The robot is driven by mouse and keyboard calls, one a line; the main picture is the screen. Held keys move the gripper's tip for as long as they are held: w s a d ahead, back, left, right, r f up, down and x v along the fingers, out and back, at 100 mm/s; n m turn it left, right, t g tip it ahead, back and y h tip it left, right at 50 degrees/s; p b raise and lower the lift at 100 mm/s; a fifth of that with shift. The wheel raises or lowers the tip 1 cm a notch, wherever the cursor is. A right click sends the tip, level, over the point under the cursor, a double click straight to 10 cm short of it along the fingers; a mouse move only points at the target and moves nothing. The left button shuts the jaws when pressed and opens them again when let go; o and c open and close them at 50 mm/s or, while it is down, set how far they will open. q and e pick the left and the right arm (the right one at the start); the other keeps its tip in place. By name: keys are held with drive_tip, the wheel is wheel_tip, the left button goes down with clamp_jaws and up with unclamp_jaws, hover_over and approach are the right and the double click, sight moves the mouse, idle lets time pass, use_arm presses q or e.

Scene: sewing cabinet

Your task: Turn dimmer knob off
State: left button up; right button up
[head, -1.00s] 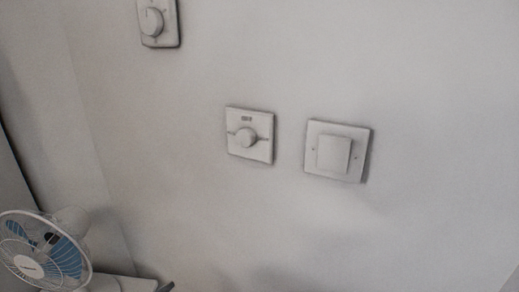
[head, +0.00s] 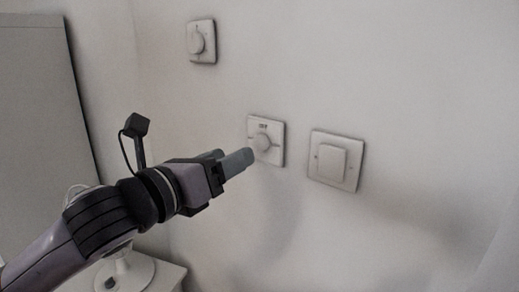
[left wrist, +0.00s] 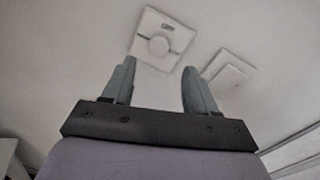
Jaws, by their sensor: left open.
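The middle wall plate with a round knob (head: 262,142) and a small dark label above it is on the white wall; it looks like the dimmer. It also shows in the left wrist view, where its knob (left wrist: 159,45) lies ahead of and between my fingertips. My left gripper (head: 236,160) is in front of the wall, just left of and slightly below this knob in the head view. The left gripper (left wrist: 158,78) is open and empty, with its fingers apart from the knob. My right gripper is not in view.
A rocker switch (head: 331,161) is on the wall right of the dimmer and also shows beyond my right finger in the left wrist view (left wrist: 228,72). Another knob plate (head: 201,41) is higher up on the left. A white fan base (head: 125,274) stands low behind my arm.

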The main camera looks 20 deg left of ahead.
sight(258, 143)
use_arm(q)
drive_tip(key=shift+p+x, duration=0.5)
drive_tip(key=shift+x, duration=3)
drive_tip(key=c, duration=1.1)
